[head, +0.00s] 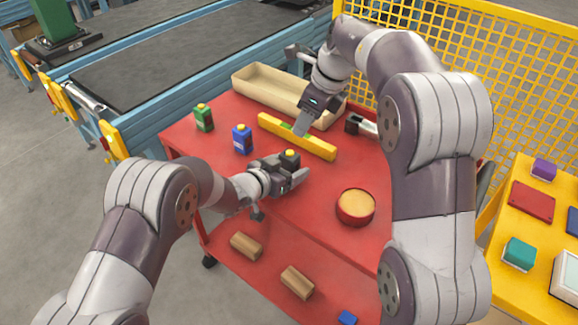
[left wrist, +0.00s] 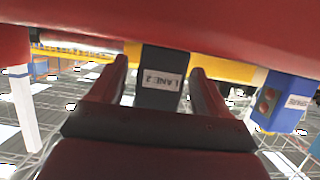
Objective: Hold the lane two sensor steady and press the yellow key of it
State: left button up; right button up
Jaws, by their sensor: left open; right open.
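The lane two sensor is a small black block with a yellow key on top (head: 289,157), upright on the red cart top. In the left wrist view the sensor (left wrist: 160,80) appears upside down with its white LANE 2 label. My left gripper (head: 291,174) is open, with one finger on each side of the sensor; gaps show in the left wrist view. My right gripper (head: 301,129) is open and points down at the yellow spirit level, left of and behind the round tin; its fingertips are hard to make out.
A blue block (head: 242,139) and a green block (head: 204,117), both yellow-topped, stand left of the sensor. The yellow level (head: 318,147) lies just behind it. A beige tray (head: 258,83), black-and-white item (head: 362,126) and round red tin (head: 355,207) share the cart (head: 300,220).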

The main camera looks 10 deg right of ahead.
pick_arm(q)
jog(key=shift+w+d+f, duration=0.15)
jog(key=shift+w+d, duration=0.1)
jog(key=shift+d, duration=0.05)
jog(key=c, duration=1.1)
pick_arm(e)
grip_shut()
dwell(0.9)
